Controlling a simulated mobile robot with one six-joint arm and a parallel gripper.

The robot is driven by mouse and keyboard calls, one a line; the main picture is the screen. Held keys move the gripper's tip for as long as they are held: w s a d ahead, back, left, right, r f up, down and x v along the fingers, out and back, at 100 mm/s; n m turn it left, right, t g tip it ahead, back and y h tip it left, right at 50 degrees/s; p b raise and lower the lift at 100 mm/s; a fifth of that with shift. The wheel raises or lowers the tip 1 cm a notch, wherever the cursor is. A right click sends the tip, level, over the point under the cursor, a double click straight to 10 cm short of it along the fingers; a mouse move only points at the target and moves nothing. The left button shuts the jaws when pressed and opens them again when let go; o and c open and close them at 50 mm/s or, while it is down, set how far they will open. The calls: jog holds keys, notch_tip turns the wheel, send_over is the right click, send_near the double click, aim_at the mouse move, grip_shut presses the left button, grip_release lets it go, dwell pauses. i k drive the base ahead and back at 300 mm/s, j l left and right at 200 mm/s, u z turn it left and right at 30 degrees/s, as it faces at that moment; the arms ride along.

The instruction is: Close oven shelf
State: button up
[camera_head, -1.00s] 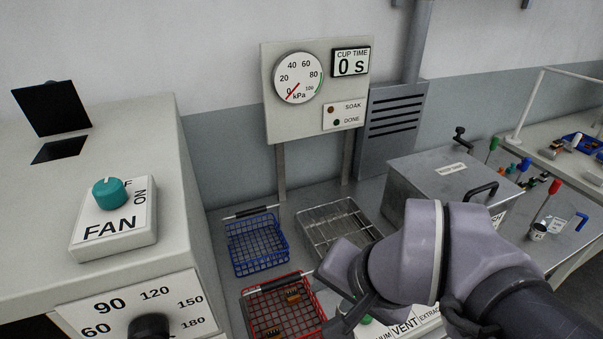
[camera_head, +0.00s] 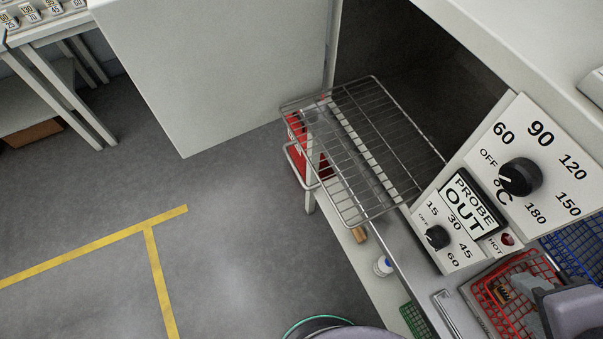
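The oven shelf (camera_head: 345,150) is a wire rack pulled part way out of the dark oven opening (camera_head: 400,60). It sticks out over the floor and looks empty. The oven door (camera_head: 225,70) stands swung open to the left of the opening. My gripper (camera_head: 530,305) is at the lower right, over the red wire basket and apart from the shelf. Only part of it shows, cut by the frame edge, so I cannot tell whether its fingers are open or shut.
The oven's control panel (camera_head: 540,215) with temperature and timer knobs is right of the shelf. A red wire basket (camera_head: 485,300) and a blue basket (camera_head: 575,245) are at the lower right. A red object (camera_head: 297,135) shows behind the shelf. The floor at left is clear.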

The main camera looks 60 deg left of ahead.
aim_at(300, 180)
jog(key=u, duration=2.15)
jog(key=j, duration=0.55)
jog(key=i+j+z, duration=0.15)
jog(key=j, duration=0.35)
